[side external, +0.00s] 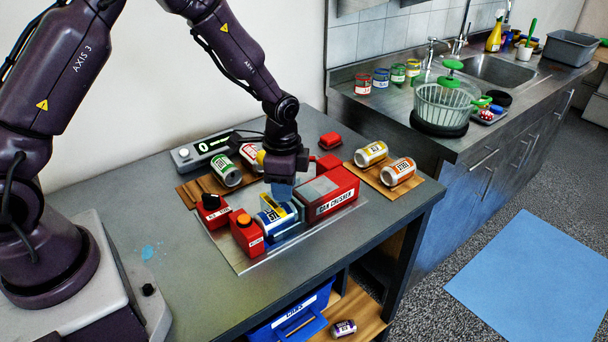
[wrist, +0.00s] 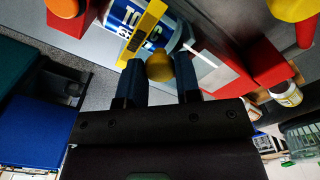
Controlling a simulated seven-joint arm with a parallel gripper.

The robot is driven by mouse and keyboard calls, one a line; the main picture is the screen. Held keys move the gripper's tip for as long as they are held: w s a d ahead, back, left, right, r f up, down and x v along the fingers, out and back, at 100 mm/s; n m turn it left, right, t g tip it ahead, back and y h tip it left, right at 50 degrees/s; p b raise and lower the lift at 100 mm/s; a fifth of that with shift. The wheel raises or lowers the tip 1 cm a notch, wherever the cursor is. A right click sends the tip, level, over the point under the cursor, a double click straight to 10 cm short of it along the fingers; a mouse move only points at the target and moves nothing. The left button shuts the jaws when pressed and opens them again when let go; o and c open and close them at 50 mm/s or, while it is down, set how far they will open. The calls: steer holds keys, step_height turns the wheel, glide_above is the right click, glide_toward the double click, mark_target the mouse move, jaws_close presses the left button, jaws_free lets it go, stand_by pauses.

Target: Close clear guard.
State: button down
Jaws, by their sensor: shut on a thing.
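The can crusher (side external: 325,196) is a red machine on a metal plate on the table. A blue and white can (side external: 268,222) lies in its bay; it also shows in the wrist view (wrist: 172,36). My gripper (side external: 281,190) is over the bay, pointing down. In the wrist view my gripper (wrist: 160,72) is shut on a round yellow knob (wrist: 160,66) between its fingers. A yellow strip (wrist: 143,32) of the clear guard crosses in front of the can. The guard's transparent panel is hard to make out, and I cannot tell its exact angle.
Red button boxes (side external: 246,234) stand at the crusher's left. Cans (side external: 226,172) lie on a wooden board behind, and more cans (side external: 398,172) lie on a board at the right. A scale display (side external: 205,149) is at the back. The table's front left is clear.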

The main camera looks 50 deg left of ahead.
steer(key=shift+s, duration=2.35)
steer(key=c, duration=0.8)
jaws_free()
step_height(320, 180, up, 13)
